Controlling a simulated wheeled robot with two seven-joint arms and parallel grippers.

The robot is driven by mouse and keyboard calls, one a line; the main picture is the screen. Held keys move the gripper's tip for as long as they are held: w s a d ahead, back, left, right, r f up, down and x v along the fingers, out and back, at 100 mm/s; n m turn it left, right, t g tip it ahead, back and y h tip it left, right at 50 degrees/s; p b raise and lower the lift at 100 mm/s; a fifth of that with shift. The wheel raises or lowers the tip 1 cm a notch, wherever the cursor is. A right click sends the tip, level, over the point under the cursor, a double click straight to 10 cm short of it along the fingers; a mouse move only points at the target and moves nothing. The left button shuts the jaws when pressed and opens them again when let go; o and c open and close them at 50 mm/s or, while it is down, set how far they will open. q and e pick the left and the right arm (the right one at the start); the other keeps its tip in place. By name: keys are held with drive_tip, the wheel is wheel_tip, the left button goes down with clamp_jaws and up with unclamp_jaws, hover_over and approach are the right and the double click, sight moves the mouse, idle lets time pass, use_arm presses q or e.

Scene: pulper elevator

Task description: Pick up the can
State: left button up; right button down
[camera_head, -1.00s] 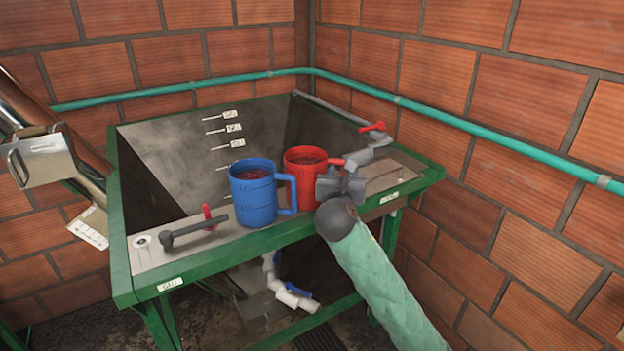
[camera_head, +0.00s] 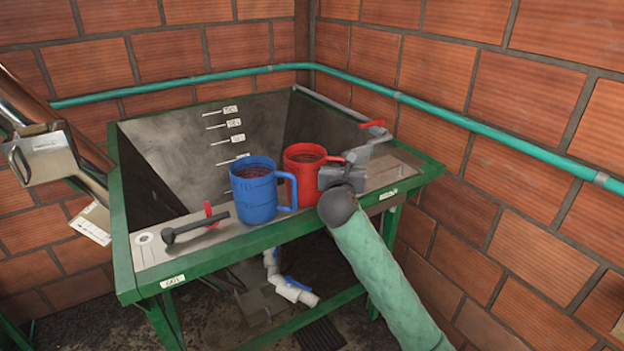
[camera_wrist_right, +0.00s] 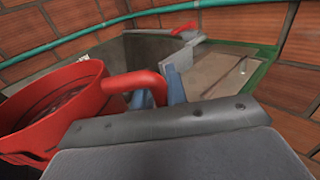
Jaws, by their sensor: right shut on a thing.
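Two cup-shaped cans with handles and dark red contents stand side by side on the front ledge of the metal tank. The red can (camera_head: 303,173) is behind and right of the blue can (camera_head: 253,197), which overlaps part of it. Both look upright. My right gripper (camera_head: 343,172) is at the red can's right side, shut on its handle. In the right wrist view the red can (camera_wrist_right: 50,115) is at left, and its handle reaches between the fingers of the right gripper (camera_wrist_right: 168,88). My left gripper is not in view.
The tank (camera_head: 215,150) has a green frame (camera_head: 230,263). A black lever (camera_head: 195,227) lies on the ledge left of the blue can. A grey valve with a red handle (camera_head: 372,123) stands behind my right gripper. Brick walls and a green pipe (camera_head: 450,118) close off the back and right.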

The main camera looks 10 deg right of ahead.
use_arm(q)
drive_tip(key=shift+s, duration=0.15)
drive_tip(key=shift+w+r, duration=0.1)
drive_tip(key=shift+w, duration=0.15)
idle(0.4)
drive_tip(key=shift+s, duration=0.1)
use_arm(e)
drive_tip(key=shift+r, duration=0.1)
idle(0.5)
